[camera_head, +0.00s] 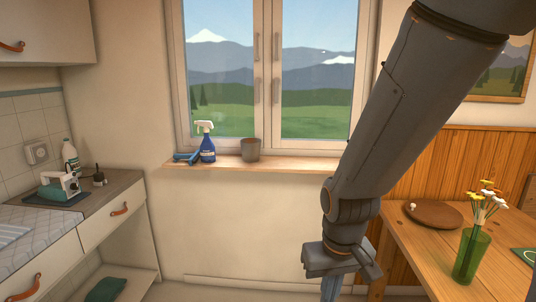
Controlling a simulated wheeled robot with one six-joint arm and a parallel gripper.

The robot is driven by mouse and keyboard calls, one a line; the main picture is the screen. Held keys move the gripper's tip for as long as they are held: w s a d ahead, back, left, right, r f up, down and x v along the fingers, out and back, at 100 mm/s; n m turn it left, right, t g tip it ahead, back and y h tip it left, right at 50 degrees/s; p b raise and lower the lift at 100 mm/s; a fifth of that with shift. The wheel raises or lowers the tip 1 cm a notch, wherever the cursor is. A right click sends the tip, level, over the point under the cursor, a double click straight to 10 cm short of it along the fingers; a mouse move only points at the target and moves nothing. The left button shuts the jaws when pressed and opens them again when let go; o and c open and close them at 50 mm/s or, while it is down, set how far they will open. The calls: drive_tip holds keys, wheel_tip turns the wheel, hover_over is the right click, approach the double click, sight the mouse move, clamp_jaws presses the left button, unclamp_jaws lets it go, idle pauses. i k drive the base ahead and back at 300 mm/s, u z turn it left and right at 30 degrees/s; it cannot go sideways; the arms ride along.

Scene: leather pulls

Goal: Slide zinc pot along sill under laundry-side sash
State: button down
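The zinc pot (251,150) is a small grey-brown cup shape. It stands upright on the wooden window sill (285,163), near the middle of the window. The window has two sashes: the left sash (220,75) and the right sash (318,75), both looking closed, with vertical handles where they meet. The laundry counter is to the left, so the pot stands close to the middle post between the sashes. My gripper (330,288) hangs low, right of and below the pot, well apart from it. Its fingers run off the bottom edge, so their opening cannot be seen.
A blue spray bottle (207,142) and a blue cloth or brush (186,157) stand on the sill left of the pot. The sill right of the pot is clear. A wooden table (420,250) with a flower vase (471,255) is at right; a counter (105,190) is at left.

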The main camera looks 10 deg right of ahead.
sight(250, 146)
drive_tip(key=z, duration=0.7)
drive_tip(key=i, duration=1.9)
drive_tip(key=u, duration=0.75)
